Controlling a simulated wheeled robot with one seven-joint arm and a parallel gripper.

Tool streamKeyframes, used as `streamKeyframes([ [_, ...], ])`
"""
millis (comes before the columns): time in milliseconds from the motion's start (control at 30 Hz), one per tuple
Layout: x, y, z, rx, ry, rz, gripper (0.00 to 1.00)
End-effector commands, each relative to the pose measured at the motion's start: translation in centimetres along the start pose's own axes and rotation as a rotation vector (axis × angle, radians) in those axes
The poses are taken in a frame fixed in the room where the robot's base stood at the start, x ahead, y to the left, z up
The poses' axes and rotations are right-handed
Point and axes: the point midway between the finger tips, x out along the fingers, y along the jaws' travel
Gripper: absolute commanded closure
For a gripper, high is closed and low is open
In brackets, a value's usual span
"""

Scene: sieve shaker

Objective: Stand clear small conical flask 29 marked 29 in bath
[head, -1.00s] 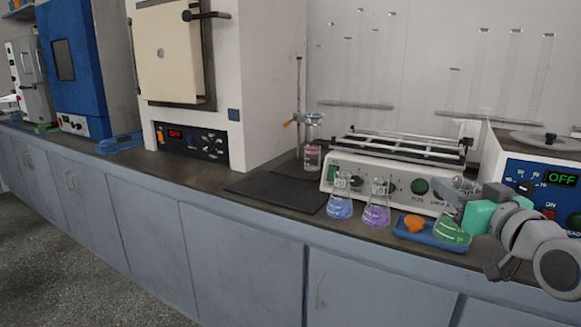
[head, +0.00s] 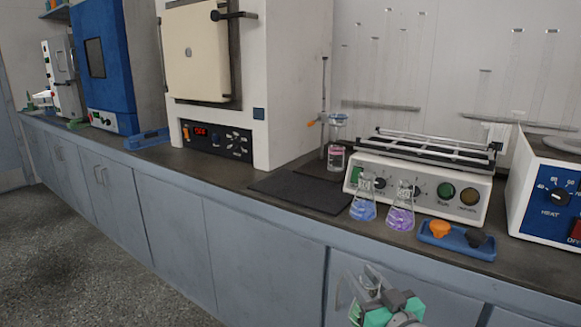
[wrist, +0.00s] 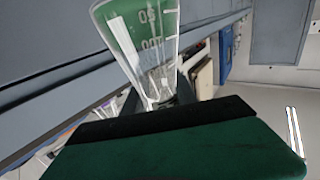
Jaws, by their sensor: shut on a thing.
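My gripper (head: 385,308) is at the bottom of the head view, in front of the cupboard doors and below the worktop edge. It is shut on a clear conical flask (head: 346,292). The white bath with a blue front panel (head: 551,200), marked HEAT, stands at the right end of the worktop, partly cut off by the picture edge.
Flasks with blue (head: 363,209) and purple (head: 400,216) contents stand before a white shaker (head: 470,199). A blue tray (head: 458,246) holds an orange and a dark object. A dark mat (head: 300,191) lies left of the flasks. The floor (head: 80,250) at left is clear.

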Motion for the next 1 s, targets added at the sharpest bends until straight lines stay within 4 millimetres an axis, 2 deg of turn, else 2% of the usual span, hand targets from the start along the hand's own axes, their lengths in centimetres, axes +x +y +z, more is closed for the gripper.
streamKeyframes([
  [33,0.1,0.2,-1.1,-0.003,0.004,0.002,1.00],
  [300,0.4,0.4,-2.9,-0.003,0.004,-0.001,1.00],
  [567,0.9,0.7,-6.3,-0.003,0.006,-0.006,1.00],
  [667,1.2,0.8,-8.2,-0.002,0.005,-0.008,1.00],
  [1000,2.2,1.1,-16.3,-0.001,0.006,-0.010,1.00],
])
